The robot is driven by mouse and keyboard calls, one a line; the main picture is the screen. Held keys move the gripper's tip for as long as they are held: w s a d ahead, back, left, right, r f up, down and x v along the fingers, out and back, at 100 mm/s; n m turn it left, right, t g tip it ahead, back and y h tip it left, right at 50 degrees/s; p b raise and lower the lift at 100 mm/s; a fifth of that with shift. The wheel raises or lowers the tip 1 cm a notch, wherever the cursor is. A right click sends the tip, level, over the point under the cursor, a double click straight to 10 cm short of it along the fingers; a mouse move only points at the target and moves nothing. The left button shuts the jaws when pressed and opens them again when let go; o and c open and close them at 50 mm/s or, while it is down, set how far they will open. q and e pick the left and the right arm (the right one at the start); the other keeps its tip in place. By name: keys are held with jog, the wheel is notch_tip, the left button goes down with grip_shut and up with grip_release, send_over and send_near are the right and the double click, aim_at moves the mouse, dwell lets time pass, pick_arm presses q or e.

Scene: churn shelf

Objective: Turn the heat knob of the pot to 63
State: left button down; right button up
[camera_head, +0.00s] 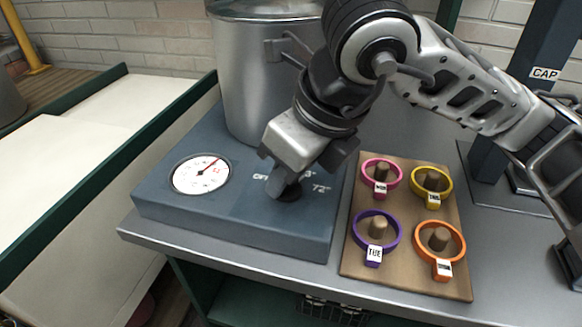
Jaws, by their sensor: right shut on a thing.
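The metal pot (248,75) stands on a blue-grey heater base (235,221) on the bench. The dark heat knob (290,193) is on the base's top, right of the round white dial (201,174). My right gripper (284,183) points down and is shut on the knob, hiding most of it. Printed marks show around the knob, "72°" to its right and part of "OFF" to its left; the knob's pointer is hidden. The dial has a red needle pointing up and to the right. My left gripper is not in view.
A wooden board (405,225) with pegs holds pink, yellow, purple and orange tagged rings, close to the right of the base. A post labelled "CAP" (544,73) stands at the right. White trays with green rims lie at the left.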

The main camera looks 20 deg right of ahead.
jog(key=o, duration=1)
jog(key=p+v, duration=0.1)
jog(key=v, duration=1.5)
jog(key=shift+s, duration=0.1)
jog(key=shift+s+f, duration=0.1)
